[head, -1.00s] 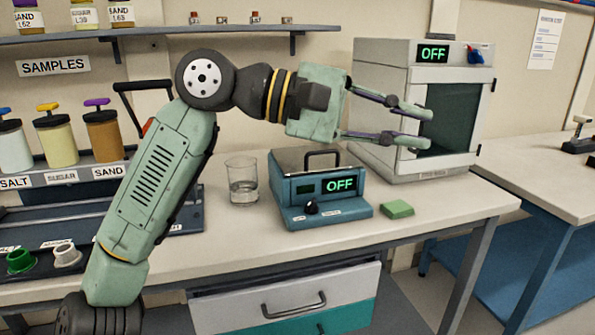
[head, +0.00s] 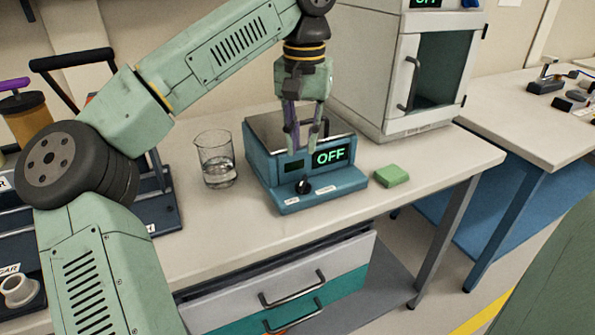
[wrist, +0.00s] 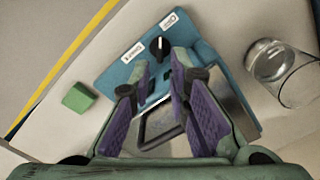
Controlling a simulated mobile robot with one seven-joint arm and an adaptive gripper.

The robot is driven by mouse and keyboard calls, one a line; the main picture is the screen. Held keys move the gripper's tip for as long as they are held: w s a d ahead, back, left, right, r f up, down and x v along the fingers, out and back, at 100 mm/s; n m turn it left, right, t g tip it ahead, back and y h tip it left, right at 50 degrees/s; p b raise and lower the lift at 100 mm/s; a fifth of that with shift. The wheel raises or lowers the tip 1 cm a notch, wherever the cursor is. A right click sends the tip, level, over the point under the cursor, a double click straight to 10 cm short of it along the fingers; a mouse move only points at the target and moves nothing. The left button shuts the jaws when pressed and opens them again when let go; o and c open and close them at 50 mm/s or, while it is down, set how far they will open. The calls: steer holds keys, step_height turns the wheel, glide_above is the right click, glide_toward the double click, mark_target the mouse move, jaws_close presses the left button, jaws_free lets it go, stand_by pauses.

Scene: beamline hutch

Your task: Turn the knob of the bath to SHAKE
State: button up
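The bath (head: 258,165) is a blue box with a green OFF display (head: 330,157) on the bench. Its black knob (head: 303,187) sits on the front ledge between two white labels, too small to read in the head view. In the wrist view the knob (wrist: 159,46) shows just beyond the fingertips. My gripper (head: 303,148) points down over the front of the bath, above and behind the knob. In the wrist view my gripper (wrist: 152,72) has its fingers apart with nothing between them. It looks clear of the knob.
A glass beaker (head: 217,168) with clear liquid stands left of the bath. A green block (head: 391,176) lies to its right. A white oven (head: 390,75) stands behind at the right. The bench front edge is clear.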

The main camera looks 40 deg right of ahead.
mark_target(302, 182)
step_height(302, 182, down, 9)
steer(key=shift+r+p, duration=0.1)
steer(key=shift+p, duration=0.3)
steer(key=shift+c, duration=0.4)
jaws_close()
